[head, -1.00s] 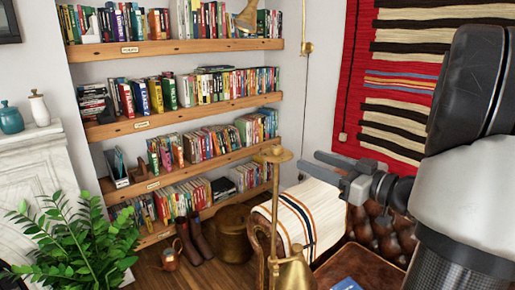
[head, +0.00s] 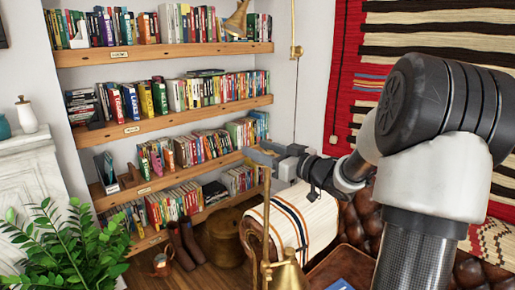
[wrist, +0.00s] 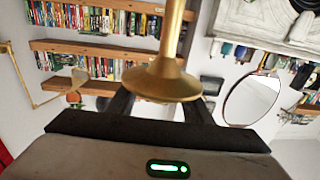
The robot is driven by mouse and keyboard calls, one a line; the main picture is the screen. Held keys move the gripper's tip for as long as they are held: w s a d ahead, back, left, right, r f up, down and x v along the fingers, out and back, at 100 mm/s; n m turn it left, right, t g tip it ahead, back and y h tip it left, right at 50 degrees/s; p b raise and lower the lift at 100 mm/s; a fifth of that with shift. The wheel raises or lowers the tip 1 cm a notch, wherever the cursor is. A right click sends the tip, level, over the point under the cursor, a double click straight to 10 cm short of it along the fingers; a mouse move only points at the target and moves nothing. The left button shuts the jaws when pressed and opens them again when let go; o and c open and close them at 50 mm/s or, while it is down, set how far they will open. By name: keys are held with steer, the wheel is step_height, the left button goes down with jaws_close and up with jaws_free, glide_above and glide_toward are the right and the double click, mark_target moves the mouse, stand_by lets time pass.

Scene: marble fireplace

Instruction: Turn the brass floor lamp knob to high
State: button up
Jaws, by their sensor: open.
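The brass floor lamp shows in the head view as a thin upright stem (head: 266,225) with a conical brass shade (head: 286,277) at the bottom edge. My gripper (head: 267,152) is at the upper end of this stem, with brass visible between its jaws. In the wrist view, a flared brass piece (wrist: 168,82) of the lamp fills the centre, in front of my gripper (wrist: 158,104). The dark fingers are open, one on each side of it. Whether they touch it is unclear. I cannot make out a separate knob in either view.
Bookshelves (head: 165,117) line the wall behind the gripper. A leather sofa (head: 365,222) with a striped throw (head: 300,218) stands near the lamp. A plant (head: 65,250) and white fireplace (head: 25,190) are on the left. A brass wall lamp (head: 237,20) hangs above.

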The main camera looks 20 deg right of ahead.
steer(key=shift+w+a, duration=0.25)
steer(key=shift+w, duration=0.35)
steer(key=c, duration=1.1)
steer(key=shift+o, duration=0.2)
steer(key=m+h+b, duration=0.1)
steer(key=m+t+h+b, duration=0.1)
steer(key=h+b, duration=0.1)
steer(key=shift+w+d+f+h, duration=0.1)
steer(key=shift+d+f+h, duration=0.05)
steer(key=shift+d+h, duration=0.15)
steer(key=shift+d+r+m+h, duration=0.2)
steer(key=shift+d+m+h, duration=0.05)
steer(key=shift+m+h, duration=0.35)
steer(key=o, duration=1.1)
steer(key=shift+c, duration=0.2)
